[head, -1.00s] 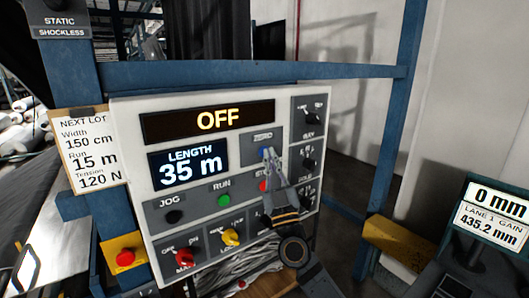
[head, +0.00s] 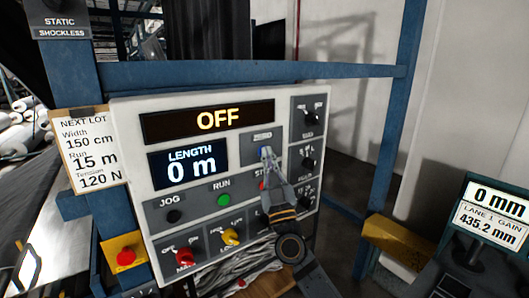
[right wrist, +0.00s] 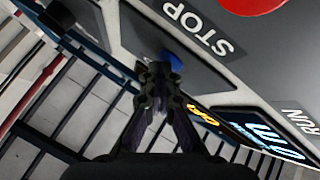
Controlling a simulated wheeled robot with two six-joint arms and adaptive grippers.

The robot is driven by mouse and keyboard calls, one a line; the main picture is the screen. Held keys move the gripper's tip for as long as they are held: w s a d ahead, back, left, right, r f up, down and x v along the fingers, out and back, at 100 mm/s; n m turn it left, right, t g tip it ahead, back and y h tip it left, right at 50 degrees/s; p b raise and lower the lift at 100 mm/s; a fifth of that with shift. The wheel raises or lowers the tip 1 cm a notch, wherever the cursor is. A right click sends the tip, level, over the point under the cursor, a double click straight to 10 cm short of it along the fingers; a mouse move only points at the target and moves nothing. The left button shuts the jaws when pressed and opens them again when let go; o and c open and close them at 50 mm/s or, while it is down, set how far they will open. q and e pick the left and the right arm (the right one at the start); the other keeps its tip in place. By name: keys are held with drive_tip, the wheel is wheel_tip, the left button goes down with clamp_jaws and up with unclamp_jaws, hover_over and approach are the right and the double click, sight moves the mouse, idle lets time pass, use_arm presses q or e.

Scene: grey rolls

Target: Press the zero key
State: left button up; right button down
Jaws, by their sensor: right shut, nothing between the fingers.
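The zero key (head: 263,151) is a blue button on a grey plate marked ZERO, on the white control panel. It also shows in the right wrist view (right wrist: 173,62), partly hidden behind my fingertips. My right gripper (head: 267,153) is shut and empty, its tips at the blue key and seemingly touching it. It fills the middle of the right wrist view (right wrist: 155,72). The length display (head: 189,168) reads 0 m. The display above it (head: 208,119) reads OFF. My left gripper is not in view.
A green RUN button (head: 223,199), a black JOG button (head: 173,216) and a red STOP button, partly hidden by my gripper, sit below. Several knobs line the right and bottom. A red button on a yellow box (head: 125,257) is at lower left. A note card (head: 91,150) hangs left.

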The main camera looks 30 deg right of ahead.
idle(0.3)
drive_tip(key=shift+s+p, duration=0.4)
drive_tip(key=shift+p, duration=0.1)
drive_tip(key=shift+s+d, duration=0.1)
drive_tip(key=shift+s, duration=0.35)
drive_tip(key=s+p, duration=0.3)
drive_tip(key=s, duration=0.2)
drive_tip(key=shift+d+p, duration=0.15)
drive_tip(key=shift+p, duration=0.15)
drive_tip(key=shift+w, duration=0.1)
